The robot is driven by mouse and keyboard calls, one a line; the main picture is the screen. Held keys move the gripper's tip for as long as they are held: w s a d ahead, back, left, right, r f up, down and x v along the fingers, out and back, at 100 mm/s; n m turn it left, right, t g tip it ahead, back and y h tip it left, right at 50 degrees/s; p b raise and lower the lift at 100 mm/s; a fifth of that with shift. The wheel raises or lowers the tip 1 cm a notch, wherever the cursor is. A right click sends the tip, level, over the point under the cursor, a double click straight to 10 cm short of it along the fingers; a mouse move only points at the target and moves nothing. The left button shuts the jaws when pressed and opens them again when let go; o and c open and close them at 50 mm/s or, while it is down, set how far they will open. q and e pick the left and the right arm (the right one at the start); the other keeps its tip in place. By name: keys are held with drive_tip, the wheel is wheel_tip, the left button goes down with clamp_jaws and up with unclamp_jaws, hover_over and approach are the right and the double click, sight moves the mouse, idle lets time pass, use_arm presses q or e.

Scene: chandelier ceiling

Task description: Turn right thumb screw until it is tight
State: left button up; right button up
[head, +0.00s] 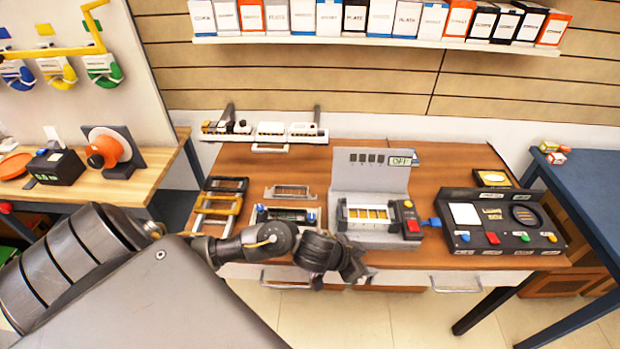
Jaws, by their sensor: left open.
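A dark module in a metal holder (280,213) lies on the brown workbench (460,170), left of the grey test fixture. A small blue piece (311,217) shows at its right end; it may be the right thumb screw, but it is too small to be sure. My left gripper (354,268) is open and empty at the bench's front edge, in front of the fixture and right of the module. It is apart from the blue piece. My right gripper is out of view.
The grey fixture (370,181) has a red button (412,226). A black control panel (497,218) stands to its right. Stacked frames (217,203) lie left of the module. Wooden and blue (590,185) tables flank the bench. My left arm covers the lower left.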

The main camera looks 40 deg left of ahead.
use_arm(q)
drive_tip(key=w+a+r+g, duration=0.1)
drive_tip(key=w+a+r, duration=0.1)
drive_tip(key=a+r, duration=0.35)
drive_tip(key=n+g+y, duration=0.3)
drive_tip(key=n+y, duration=0.1)
approach(311, 215)
drive_tip(key=x, duration=0.8)
drive_tip(key=shift+d, duration=0.1)
drive_tip(key=c, duration=1)
